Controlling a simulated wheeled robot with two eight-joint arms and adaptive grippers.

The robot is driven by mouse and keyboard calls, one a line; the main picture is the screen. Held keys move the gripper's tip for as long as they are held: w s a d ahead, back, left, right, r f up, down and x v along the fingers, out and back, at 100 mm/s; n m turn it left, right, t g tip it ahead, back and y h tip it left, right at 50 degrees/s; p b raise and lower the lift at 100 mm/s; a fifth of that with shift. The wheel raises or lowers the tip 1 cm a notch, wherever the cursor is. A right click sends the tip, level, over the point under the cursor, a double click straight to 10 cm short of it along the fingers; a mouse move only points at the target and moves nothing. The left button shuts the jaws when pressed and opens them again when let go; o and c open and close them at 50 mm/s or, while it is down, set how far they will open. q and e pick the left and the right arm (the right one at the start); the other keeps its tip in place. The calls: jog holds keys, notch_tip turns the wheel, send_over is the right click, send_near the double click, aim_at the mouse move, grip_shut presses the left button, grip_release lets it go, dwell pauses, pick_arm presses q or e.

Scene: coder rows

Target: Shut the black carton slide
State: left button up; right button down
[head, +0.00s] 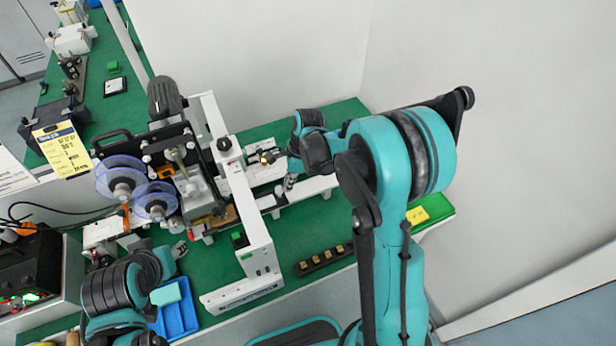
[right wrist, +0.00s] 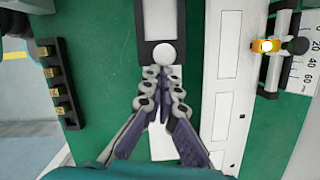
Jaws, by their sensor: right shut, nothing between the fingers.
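The black carton slide (right wrist: 150,25) shows at the top of the right wrist view as a dark plate with a grey middle and a round white knob (right wrist: 163,54) at its near end. A white strip (right wrist: 162,145) runs in line below it, partly covered by my fingers. My right gripper (right wrist: 163,76) is shut and empty, with its fingertips right at the knob's near side; whether they touch it I cannot tell. In the head view the right gripper (head: 289,182) is over the white machine's right part, and I cannot make out the slide. My left gripper (head: 179,249) is at the lower left, its jaws unclear.
A black strip holding several yellow pieces (head: 325,260) lies at the green bench's front; it also shows in the right wrist view (right wrist: 56,80). A scale with a yellow pointer (right wrist: 265,46) is at the right. A blue tray (head: 177,318) sits near my left arm.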

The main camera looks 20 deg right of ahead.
aim_at(278, 191)
jog(key=a, duration=0.3)
jog(key=shift+s+a, duration=0.15)
jog(key=shift+a, duration=0.3)
jog(key=shift+d, duration=0.4)
jog(key=d, duration=0.3)
jog(key=shift+s+f+b, duration=0.1)
jog(key=shift+s+b, duration=0.2)
jog(key=shift+b, duration=0.05)
jog(key=p+v, duration=0.3)
jog(key=v, duration=0.7)
